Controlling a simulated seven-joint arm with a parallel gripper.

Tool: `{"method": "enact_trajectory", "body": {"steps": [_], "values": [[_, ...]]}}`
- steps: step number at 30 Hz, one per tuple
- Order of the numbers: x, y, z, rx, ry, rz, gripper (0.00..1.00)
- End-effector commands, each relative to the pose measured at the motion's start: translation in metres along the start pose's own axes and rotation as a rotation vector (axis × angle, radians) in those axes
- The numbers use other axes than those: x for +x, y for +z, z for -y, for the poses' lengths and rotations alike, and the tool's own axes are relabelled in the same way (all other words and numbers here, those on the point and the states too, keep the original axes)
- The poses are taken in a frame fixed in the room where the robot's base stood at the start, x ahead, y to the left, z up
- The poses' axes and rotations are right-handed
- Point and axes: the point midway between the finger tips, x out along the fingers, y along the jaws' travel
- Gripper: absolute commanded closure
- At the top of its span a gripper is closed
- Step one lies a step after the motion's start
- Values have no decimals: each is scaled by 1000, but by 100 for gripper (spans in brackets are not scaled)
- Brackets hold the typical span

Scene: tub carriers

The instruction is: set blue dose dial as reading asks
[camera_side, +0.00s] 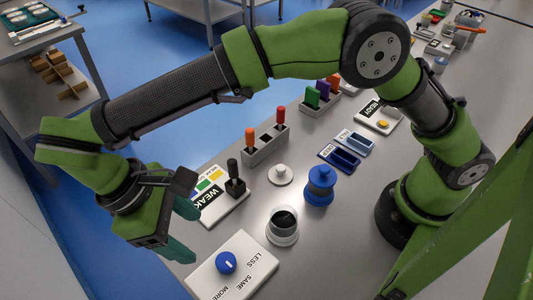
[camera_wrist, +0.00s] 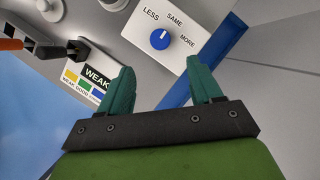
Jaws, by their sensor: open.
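The blue dose dial (camera_side: 226,262) is a round knob on a white panel (camera_side: 205,286) marked LESS, SAME and MORE, at the table's near end. In the wrist view the dial (camera_wrist: 160,39) has a small white mark that seems to point towards SAME. A card reading WEAK (camera_side: 205,205), with coloured squares, lies near the panel; it also shows in the wrist view (camera_wrist: 97,76). My gripper (camera_side: 187,232) is open and empty, apart from the dial and above the table edge. In the wrist view the dial lies beyond and between its teal fingertips (camera_wrist: 160,64).
A black-handled piece (camera_side: 235,182) stands upright by the card. A cup with dark contents (camera_side: 283,236), a blue pot (camera_side: 320,187) and a white knobbed lid (camera_side: 280,174) stand nearby. A grey rack (camera_side: 262,151) holds orange and red handled tools. A READY panel (camera_side: 372,118) is farther back.

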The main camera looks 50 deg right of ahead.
Motion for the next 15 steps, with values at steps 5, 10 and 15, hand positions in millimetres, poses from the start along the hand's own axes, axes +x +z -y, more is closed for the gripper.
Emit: {"method": "enact_trajectory", "body": {"steps": [5,10,15], "values": [[40,1,0,0,-1,3,36],[76,1,0,2,-1,2,36],[101,0,0,2,0,1,36]]}}
